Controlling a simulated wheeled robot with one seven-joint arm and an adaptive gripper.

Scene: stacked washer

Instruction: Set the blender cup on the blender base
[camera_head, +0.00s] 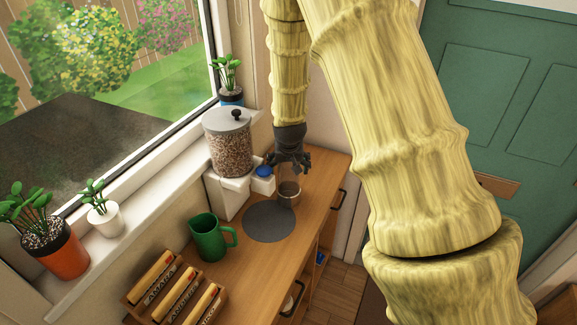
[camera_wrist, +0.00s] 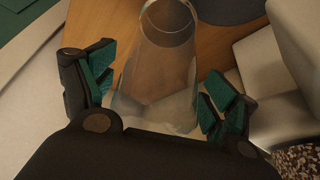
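The clear blender cup (camera_head: 289,194) stands on the wooden counter below my gripper, at the edge of a round grey mat. In the wrist view the cup (camera_wrist: 166,65) is see-through and lies between the finger pads, with a visible gap on the right. My gripper (camera_head: 291,162) points down over the cup; in the wrist view its fingers (camera_wrist: 160,92) are spread apart. A small white unit with a blue round top (camera_head: 263,173), which looks like the blender base, is just left of the gripper. The fingers partly hide the cup's upper part in the head view.
A grain-filled dispenser (camera_head: 228,145) on a white stand is left of the gripper. A green mug (camera_head: 210,238) stands near the grey mat (camera_head: 269,222). A wooden rack of boxes (camera_head: 174,290) is at the near end. Potted plants line the sill.

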